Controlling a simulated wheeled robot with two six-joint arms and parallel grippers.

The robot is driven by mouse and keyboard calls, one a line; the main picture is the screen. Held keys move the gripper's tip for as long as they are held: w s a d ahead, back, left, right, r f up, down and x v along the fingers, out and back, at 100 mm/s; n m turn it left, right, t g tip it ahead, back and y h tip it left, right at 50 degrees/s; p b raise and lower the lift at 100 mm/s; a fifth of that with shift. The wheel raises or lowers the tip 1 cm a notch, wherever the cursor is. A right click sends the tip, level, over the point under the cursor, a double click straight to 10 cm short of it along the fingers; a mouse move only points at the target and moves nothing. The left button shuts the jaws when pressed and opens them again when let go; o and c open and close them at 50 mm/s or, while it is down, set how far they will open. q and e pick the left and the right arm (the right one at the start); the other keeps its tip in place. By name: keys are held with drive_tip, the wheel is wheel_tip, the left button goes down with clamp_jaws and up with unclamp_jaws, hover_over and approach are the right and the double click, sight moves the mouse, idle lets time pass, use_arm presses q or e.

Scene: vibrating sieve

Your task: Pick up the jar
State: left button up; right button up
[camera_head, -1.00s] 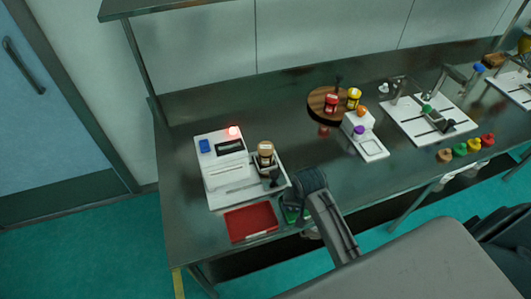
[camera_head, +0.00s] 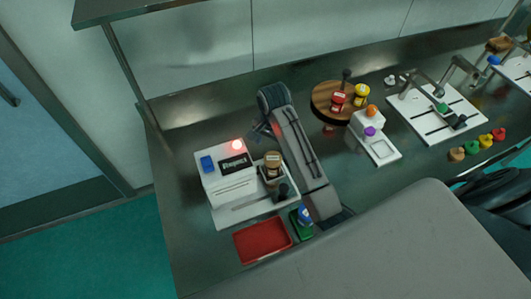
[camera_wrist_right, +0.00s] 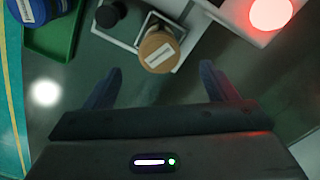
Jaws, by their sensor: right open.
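A jar with a brown lid and a white label (camera_head: 272,163) stands in a holder on the right side of the white machine (camera_head: 228,178). In the right wrist view the jar (camera_wrist_right: 158,50) is just beyond and between my open fingertips, apart from them. My right gripper (camera_head: 262,132) is open and empty, behind the jar in the head view and partly hidden by my own arm. Its two fingers show clearly in the right wrist view (camera_wrist_right: 158,85). My left gripper is in neither view.
A black knob (camera_head: 282,191) sits close to the jar. A red tray (camera_head: 262,240) and a green tray (camera_head: 303,232) with a blue-and-white bottle (camera_head: 304,214) lie in front. A round wooden stand (camera_head: 322,96) holds red and yellow jars. The table behind the machine is clear.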

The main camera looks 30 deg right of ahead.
sight(273, 158)
drive_tip(key=shift+w+f+p, duration=0.3)
drive_tip(key=shift+f+p, duration=0.1)
drive_tip(key=shift+f, duration=0.45)
drive_tip(key=f, duration=0.1)
drive_tip(key=s+f, duration=0.1)
drive_tip(key=shift+f+p, duration=0.35)
drive_tip(key=shift+f, duration=0.25)
drive_tip(key=shift+w+d+f+p, duration=0.1)
drive_tip(key=shift+w+f+p, duration=0.05)
drive_tip(key=shift+f+p, duration=0.3)
drive_tip(key=f+p, duration=0.1)
drive_tip(key=f, duration=0.2)
drive_tip(key=shift+w+d+f+p, duration=0.1)
drive_tip(key=shift+d+f+p, duration=0.1)
drive_tip(key=shift+p, duration=0.1)
drive_tip(key=shift+f, duration=0.5)
drive_tip(key=c, duration=0.3)
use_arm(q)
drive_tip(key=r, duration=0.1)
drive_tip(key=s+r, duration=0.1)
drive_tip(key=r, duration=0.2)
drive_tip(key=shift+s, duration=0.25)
use_arm(e)
drive_tip(key=c, duration=0.9)
